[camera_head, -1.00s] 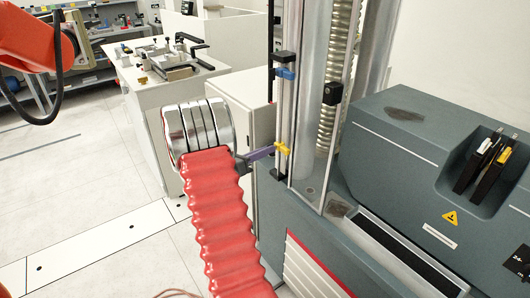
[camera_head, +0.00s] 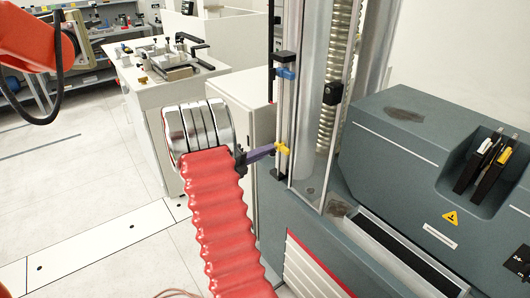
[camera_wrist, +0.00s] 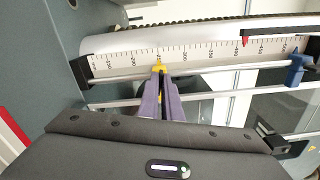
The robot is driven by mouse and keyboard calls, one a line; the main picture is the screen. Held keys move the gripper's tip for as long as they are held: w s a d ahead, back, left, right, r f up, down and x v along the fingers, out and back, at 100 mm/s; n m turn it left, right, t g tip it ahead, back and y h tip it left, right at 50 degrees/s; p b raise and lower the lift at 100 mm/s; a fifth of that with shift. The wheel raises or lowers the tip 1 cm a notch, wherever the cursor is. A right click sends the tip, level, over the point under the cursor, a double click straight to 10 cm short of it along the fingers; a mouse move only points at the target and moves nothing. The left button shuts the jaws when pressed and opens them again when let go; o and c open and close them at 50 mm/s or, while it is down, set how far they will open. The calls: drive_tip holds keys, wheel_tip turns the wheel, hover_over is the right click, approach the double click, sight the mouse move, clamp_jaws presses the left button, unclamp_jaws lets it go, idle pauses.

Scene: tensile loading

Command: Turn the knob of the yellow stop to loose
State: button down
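The yellow stop (camera_head: 282,149) sits low on the thin vertical rod beside the machine's column. In the wrist view, the yellow stop (camera_wrist: 159,67) shows at the scale, just beyond my fingertips. My gripper (camera_head: 272,150) reaches it from the left with purple fingers. In the wrist view, my gripper (camera_wrist: 161,75) has its two fingers close together, with their tips at the yellow knob and appearing closed on it. The tips hide most of the knob, and its loose or tight setting cannot be read.
A blue stop (camera_head: 286,73) sits higher on the same rod, with a black block (camera_head: 285,57) above it. The ruled scale (camera_wrist: 200,53) runs alongside. The grey machine housing (camera_head: 400,150) is at the right. A white cabinet with a vise (camera_head: 180,70) stands behind.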

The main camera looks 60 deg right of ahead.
drive_tip(key=shift+w+n, duration=0.2)
drive_tip(key=shift+n, duration=1.2)
drive_tip(key=c, duration=2)
unclamp_jaws()
drive_tip(key=shift+s, duration=0.1)
drive_tip(key=v, duration=1.3)
drive_tip(key=shift+a+f, duration=0.1)
drive_tip(key=shift+a, duration=0.25)
